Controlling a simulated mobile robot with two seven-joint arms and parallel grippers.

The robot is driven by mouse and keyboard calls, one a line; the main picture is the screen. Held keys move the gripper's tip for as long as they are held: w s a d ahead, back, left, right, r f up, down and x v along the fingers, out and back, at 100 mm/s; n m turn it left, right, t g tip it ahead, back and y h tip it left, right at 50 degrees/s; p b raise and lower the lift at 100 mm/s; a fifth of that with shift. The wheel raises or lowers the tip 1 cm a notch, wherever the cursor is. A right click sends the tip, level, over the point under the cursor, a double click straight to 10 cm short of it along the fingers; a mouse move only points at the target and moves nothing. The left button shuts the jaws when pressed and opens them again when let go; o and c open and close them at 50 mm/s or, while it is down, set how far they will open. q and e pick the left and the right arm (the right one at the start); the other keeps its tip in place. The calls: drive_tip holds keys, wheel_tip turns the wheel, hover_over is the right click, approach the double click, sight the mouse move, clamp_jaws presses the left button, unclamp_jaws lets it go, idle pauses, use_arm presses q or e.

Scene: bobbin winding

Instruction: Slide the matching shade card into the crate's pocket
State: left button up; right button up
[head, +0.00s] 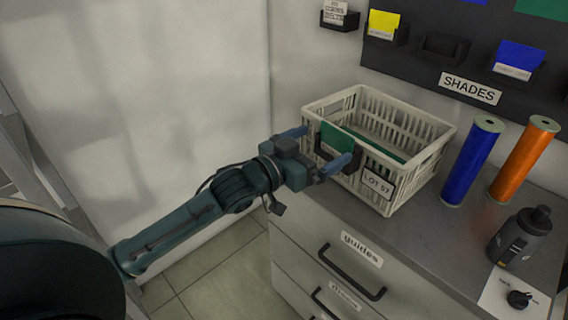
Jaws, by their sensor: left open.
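A cream slatted crate (408,192) stands on the grey counter, with a LOT 57 label (378,184) on its front. A dark pocket (352,162) is on the crate's front side. A green shade card (336,138) stands upright at this pocket, its lower part seemingly inside; the gripper partly hides the fit. My left gripper (325,146) is open, with its blue fingers on either side of the card. I cannot tell whether they touch it. Something green (374,144) lies inside the crate. My right gripper is out of view.
The SHADES board (405,66) behind carries an empty holder (444,46), a yellow card (383,22) and a blue card (519,57). Blue (471,162) and orange (524,158) spools and a dark bottle (519,236) stand right of the crate. Drawers (325,262) are below.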

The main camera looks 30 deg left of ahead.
use_arm(q)
drive_tip(key=b+v, duration=0.1)
drive_tip(key=v, duration=0.9)
drive_tip(key=s+d+f+g+y, duration=0.1)
drive_tip(key=s+f, duration=0.3)
drive_tip(key=f, duration=0.5)
drive_tip(key=s+d+f+n+g+y+p, duration=0.1)
drive_tip(key=s+d+f+g, duration=0.2)
drive_tip(key=f, duration=0.5)
drive_tip(key=s+d+f+n+g+y+p, duration=0.1)
drive_tip(key=s+d+f+y, duration=0.1)
drive_tip(key=s+f, duration=0.4)
wheel_tip(320, 180, down, 4)
drive_tip(key=shift+s+d+r+g, duration=0.2)
drive_tip(key=shift+s+d+g, duration=0.2)
drive_tip(key=shift+d, duration=0.3)
